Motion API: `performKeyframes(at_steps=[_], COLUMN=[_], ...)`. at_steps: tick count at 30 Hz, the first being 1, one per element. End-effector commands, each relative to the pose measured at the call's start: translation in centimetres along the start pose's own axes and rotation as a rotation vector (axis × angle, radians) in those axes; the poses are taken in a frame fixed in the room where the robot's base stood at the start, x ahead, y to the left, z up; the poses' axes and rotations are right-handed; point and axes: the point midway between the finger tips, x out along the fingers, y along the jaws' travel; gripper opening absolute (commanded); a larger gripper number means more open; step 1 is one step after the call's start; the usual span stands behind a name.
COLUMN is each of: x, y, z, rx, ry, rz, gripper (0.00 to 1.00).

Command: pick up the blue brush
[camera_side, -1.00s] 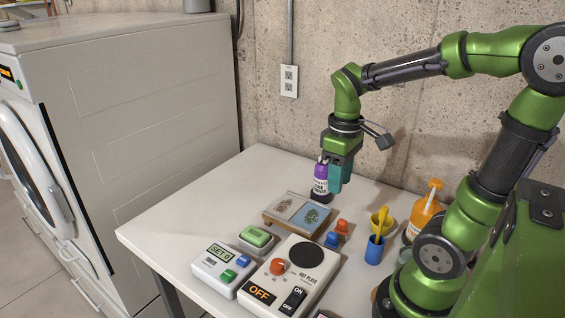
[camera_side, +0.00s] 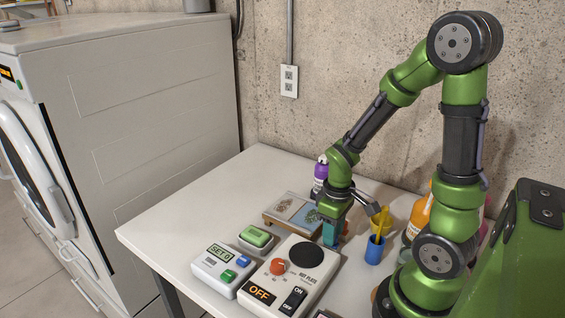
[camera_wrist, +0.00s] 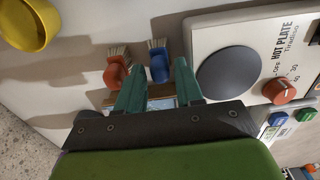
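The blue brush (camera_wrist: 159,68), with pale bristles, shows in the wrist view between and just beyond my fingertips. My gripper (camera_wrist: 160,72) is open, its two teal fingers apart with nothing held. In the side view, my gripper (camera_side: 331,234) is low over the table behind the hot plate and hides the blue brush. A similar orange-red brush (camera_wrist: 116,74) lies just left of the blue one in the wrist view, outside the left finger. I cannot tell whether the fingers touch the blue brush.
The hot plate (camera_side: 277,290) is close in front of my gripper. A picture board (camera_side: 283,208) is to its left, with a purple bottle (camera_side: 321,170) behind. A blue cup (camera_side: 374,254), yellow cup (camera_side: 388,226) and orange bottle (camera_side: 416,217) stand to the right.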

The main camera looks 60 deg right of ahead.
Motion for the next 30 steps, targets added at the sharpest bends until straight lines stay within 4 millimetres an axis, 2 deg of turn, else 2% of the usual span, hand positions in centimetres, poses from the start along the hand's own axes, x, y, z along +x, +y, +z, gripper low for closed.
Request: performKeyframes(at_steps=[4,12,19,26,30], x=[1.43,1.62,1.6,1.55,0.67], y=[0.01,0.02,0.03,0.03,0.04], z=[0.01,-0.04,-0.05,-0.07,-0.17], rx=[0.001,0.0,0.0,0.0,-0.001], ry=[-0.001,0.002,0.002,0.002,0.006], rz=[0.0,0.001,0.001,0.001,0.001], gripper=[0.36,0.36,0.01,0.0,0.0])
